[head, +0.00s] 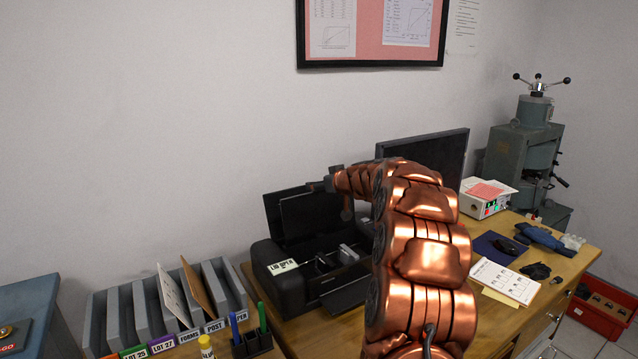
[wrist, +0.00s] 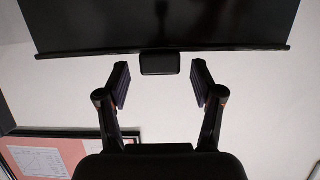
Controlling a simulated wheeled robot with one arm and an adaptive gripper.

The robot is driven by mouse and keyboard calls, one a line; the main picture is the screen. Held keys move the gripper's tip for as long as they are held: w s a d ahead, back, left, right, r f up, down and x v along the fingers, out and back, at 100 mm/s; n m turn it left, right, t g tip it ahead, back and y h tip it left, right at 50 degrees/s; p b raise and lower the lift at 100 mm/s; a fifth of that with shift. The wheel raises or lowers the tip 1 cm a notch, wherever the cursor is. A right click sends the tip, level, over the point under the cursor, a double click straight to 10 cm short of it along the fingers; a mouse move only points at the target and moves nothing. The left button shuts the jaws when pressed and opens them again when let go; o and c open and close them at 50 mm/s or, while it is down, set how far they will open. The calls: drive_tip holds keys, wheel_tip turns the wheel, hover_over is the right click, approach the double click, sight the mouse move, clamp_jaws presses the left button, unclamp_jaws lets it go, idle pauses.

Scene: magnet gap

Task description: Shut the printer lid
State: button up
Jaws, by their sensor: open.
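The black printer (head: 292,290) stands on the wooden desk with its lid (head: 305,216) raised steeply. A "LID OPEN" label is on its front left corner. In the wrist view the lid is a broad dark panel (wrist: 90,25) across the top, with a small dark tab (wrist: 160,63) on its edge. My gripper (wrist: 160,76) is open, one finger on each side of the tab, with gaps showing; whether the tab is deep between the fingertips I cannot tell. In the head view my gripper (head: 322,185) is at the lid's top edge, small and partly hidden by my arm.
A monitor (head: 440,150) stands behind my arm. A file rack (head: 160,305) and a pen holder (head: 252,343) are left of the printer. Papers (head: 505,281) and a control box (head: 485,203) lie to the right. A framed board (head: 370,62) hangs on the wall above.

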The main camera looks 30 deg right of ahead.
drive_tip(key=shift+x, duration=0.8)
clamp_jaws()
